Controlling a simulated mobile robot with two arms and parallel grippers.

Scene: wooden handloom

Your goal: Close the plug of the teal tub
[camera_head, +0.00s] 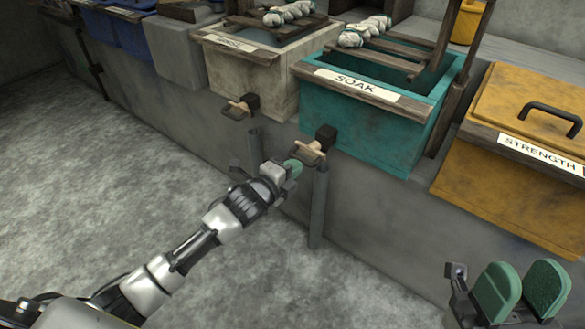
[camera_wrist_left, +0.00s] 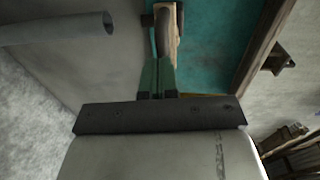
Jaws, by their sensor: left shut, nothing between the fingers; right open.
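The teal tub (camera_head: 370,124), labelled SOAK, stands on the grey ledge in the head view. Its plug (camera_head: 310,152) is a light wooden handle on a dark fitting at the tub's lower left corner, above a grey pipe. My left gripper (camera_head: 292,165) is shut and empty, its green fingertips just left of the plug handle. In the left wrist view the shut fingertips (camera_wrist_left: 158,78) point at the wooden plug handle (camera_wrist_left: 172,40), very close; I cannot tell whether they touch. My right gripper (camera_head: 521,290) is open and empty at the lower right, away from the tub.
A cream tub (camera_head: 240,80) with a similar plug (camera_head: 238,108) stands to the left. A yellow lidded tub (camera_head: 510,185), labelled STRENGTH, stands to the right. A grey pipe (camera_head: 318,205) rises below the teal tub's plug. The floor (camera_head: 120,170) at left is clear.

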